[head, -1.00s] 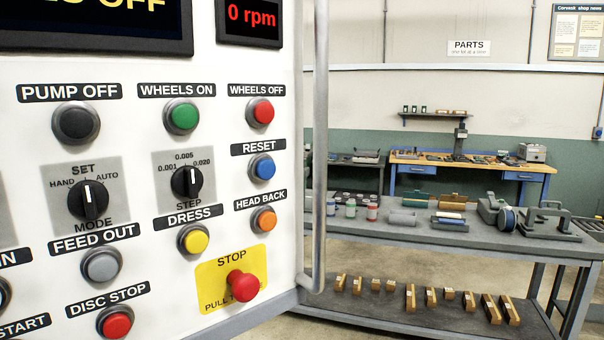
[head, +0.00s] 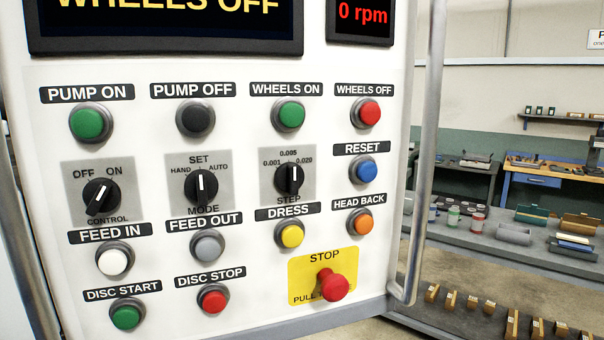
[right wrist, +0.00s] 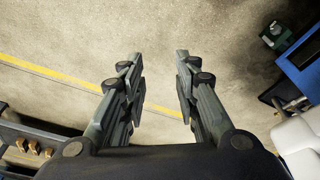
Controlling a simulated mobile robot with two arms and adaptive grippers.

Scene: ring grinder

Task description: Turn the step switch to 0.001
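The step switch (head: 289,179) is a black rotary knob on a grey plate in the head view, right of the panel's middle. Its labels read 0.001 at left, 0.005 at top and 0.020 at right. No gripper shows in the head view, and nothing touches the knob. My right gripper (right wrist: 160,83) is open and empty in the right wrist view, with bare floor beyond its fingers. My left gripper is not in view.
The mode switch (head: 201,187) and control switch (head: 101,196) sit left of the step switch. The yellow dress button (head: 291,235) is below it, and the red stop knob (head: 332,285) sticks out lower right. A vertical grey rail (head: 427,150) runs along the panel's right edge.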

